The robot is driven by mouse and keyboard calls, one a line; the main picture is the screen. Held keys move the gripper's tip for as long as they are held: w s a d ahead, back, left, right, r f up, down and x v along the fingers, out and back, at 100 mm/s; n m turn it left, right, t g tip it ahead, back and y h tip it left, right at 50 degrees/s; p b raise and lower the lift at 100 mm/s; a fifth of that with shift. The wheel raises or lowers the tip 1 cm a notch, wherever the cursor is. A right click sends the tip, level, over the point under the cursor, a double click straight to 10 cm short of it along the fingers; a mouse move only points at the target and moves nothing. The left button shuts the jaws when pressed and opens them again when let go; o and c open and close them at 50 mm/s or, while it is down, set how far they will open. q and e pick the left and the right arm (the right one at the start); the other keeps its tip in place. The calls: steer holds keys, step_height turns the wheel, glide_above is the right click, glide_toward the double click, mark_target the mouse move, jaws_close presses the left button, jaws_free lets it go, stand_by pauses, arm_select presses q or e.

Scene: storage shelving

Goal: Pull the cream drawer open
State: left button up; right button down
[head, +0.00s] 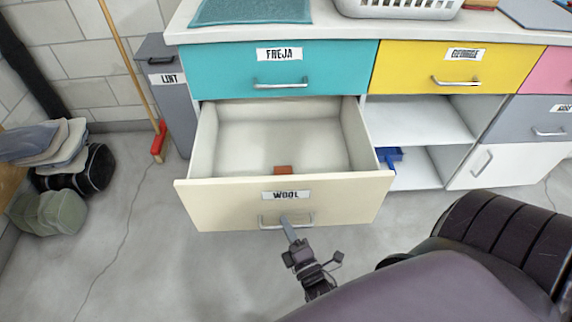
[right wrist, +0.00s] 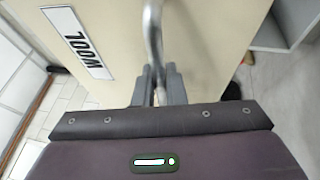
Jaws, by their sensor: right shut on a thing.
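The cream drawer (head: 230,207), labelled WOOL, stands pulled well out below the teal FREJA drawer (head: 230,66). Its inside shows, with a small orange-brown block (head: 283,171) near the front. My right gripper (head: 288,228) is at the cream drawer's metal handle (head: 265,222) and is shut on it. In the right wrist view, the fingers (right wrist: 159,85) close around the handle bar (right wrist: 153,30), with the cream front and WOOL label (right wrist: 77,42) behind. My left gripper is not in view.
A grey LINT bin (head: 170,90) and a broom (head: 158,140) stand left of the drawers. Bags and folded cloth (head: 60,150) lie at far left. Open shelves (head: 415,120) with a blue item (head: 389,155) are to the right. The floor in front is clear.

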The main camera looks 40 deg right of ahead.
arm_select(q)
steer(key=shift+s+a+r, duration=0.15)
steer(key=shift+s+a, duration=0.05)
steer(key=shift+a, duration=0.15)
arm_select(e)
steer(key=shift+s+a, duration=0.5)
steer(key=shift+s, duration=0.25)
steer(key=c, duration=1.8)
jaws_free()
arm_select(q)
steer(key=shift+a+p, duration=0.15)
steer(key=shift+p, duration=0.15)
arm_select(e)
steer(key=v, duration=0.7)
steer(key=shift+s+f, duration=0.15)
steer(key=shift+s, duration=0.25)
